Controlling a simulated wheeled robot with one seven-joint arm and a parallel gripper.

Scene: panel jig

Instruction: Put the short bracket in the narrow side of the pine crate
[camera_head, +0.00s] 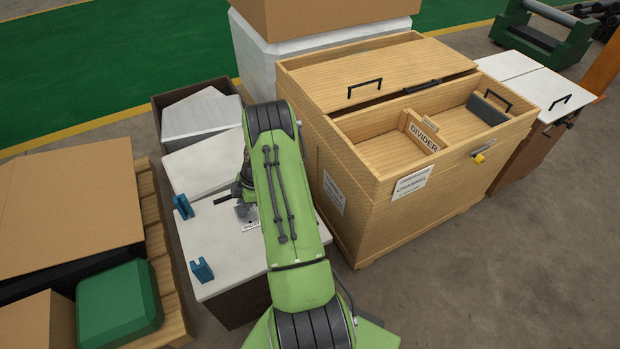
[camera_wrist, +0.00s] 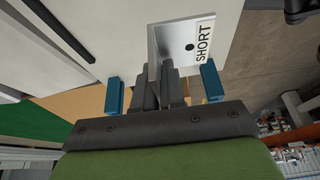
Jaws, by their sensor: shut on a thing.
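The short bracket (camera_wrist: 175,42) is a grey metal piece with a dark hole and a "SHORT" label. In the wrist view my gripper (camera_wrist: 165,76) is shut on its near edge. In the head view the bracket (camera_head: 246,213) shows beside my green arm, over the white worktop; whether it touches the top I cannot tell. My arm hides part of the grip there. The pine crate (camera_head: 400,215) stands right of my arm. Its front opening is uncovered, and a board marked "DIVIDER" (camera_head: 423,132) splits it into left and right compartments. I cannot tell surely which is narrower.
Two blue holders (camera_head: 183,206) (camera_head: 202,270) stand on the white worktop (camera_head: 225,262). A wooden lid panel (camera_head: 395,72) with a handle covers the crate's rear part. A dark block (camera_head: 487,108) sits at the right compartment's end. Cardboard boxes and a green case (camera_head: 118,303) are at left.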

